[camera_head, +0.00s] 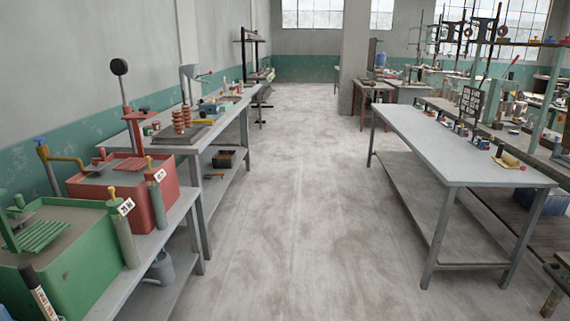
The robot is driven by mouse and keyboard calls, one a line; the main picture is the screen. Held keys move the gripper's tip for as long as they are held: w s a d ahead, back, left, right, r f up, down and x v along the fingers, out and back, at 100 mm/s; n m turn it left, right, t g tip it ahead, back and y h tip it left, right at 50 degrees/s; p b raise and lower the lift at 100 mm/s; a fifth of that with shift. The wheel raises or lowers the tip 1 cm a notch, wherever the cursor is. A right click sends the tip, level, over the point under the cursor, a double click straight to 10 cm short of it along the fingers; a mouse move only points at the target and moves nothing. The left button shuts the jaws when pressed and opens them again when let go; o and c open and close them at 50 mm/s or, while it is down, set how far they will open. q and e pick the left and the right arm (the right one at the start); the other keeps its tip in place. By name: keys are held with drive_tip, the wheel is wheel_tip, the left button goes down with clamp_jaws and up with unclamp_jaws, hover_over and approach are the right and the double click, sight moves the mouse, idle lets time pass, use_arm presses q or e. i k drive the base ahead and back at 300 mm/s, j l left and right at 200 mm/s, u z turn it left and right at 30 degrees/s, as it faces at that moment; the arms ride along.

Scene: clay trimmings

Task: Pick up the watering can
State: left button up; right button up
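A grey rounded vessel (160,268), which looks like the watering can, stands on the lower shelf of the near left bench. The bench top and its front edge hide part of it, and its handle and spout are hard to make out. Neither of my grippers is in view.
The near left bench (186,207) carries a green tub (85,248) and a red tub (120,190) with labelled cylinders. A grey table (450,150) with small items stands at right. A wide bare floor (295,210) runs between the rows.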

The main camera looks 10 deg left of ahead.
sight(162, 269)
drive_tip(key=i+u, duration=0.2)
drive_tip(key=i, duration=0.3)
drive_tip(key=i+l+u, duration=0.2)
drive_tip(key=i, duration=0.3)
drive_tip(key=i+l+u, duration=0.15)
drive_tip(key=i, duration=0.35)
drive_tip(key=l, duration=0.1)
